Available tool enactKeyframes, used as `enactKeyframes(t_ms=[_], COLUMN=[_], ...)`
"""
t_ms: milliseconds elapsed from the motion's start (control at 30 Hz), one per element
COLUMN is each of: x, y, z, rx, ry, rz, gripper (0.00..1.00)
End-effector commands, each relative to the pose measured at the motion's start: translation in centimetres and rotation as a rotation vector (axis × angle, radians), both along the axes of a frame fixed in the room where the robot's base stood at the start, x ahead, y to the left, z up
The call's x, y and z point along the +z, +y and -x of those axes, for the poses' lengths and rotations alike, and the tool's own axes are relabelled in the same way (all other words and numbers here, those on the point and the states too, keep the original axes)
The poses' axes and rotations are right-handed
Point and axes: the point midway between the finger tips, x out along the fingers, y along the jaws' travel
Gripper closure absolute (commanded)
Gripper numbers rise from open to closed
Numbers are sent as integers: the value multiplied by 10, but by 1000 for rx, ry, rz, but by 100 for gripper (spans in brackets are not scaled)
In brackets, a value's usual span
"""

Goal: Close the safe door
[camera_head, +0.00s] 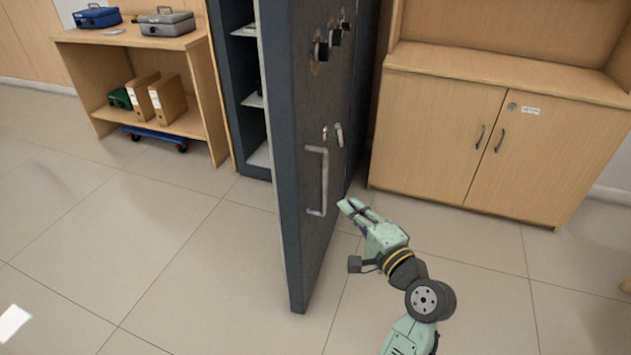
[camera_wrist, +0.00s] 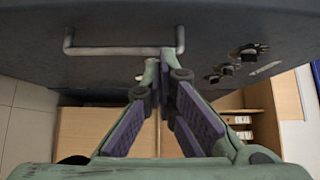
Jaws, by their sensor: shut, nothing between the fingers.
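The dark grey safe door (camera_head: 310,240) stands wide open, seen nearly edge-on in the head view, with the safe's shelved interior (camera_head: 256,100) behind it on the left. A pale bar handle (camera_head: 325,180) is on the door's face, below several knobs (camera_head: 328,42). My gripper (camera_head: 346,204) is shut and empty, on the right of the door at the height of the handle's lower end. In the wrist view the closed fingertips (camera_wrist: 160,66) point toward the door face (camera_wrist: 110,25), close to one end of the handle (camera_wrist: 124,50). Whether they touch cannot be told.
A wooden cabinet (camera_head: 480,140) with two closed doors stands right of the safe. A wooden shelf unit (camera_head: 140,45) on the left holds cash boxes (camera_head: 167,22) and binders (camera_head: 167,98). Tiled floor (camera_head: 130,235) is clear left of the door.

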Motion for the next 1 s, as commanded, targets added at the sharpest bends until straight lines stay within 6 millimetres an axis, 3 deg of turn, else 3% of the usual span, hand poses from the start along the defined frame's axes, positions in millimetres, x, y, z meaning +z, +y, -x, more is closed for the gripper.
enactKeyframes(t_ms=[167, 600, 800, 1000], x=[-1, 0, -1, -2], y=[6, 53, 79, 87], z=[-11, -88, -93, -95], rx=[6, 6, 4, 2], ry=[10, 8, 9, 8], rz=[-11, -8, -5, -6], gripper=[100, 100, 100, 100])
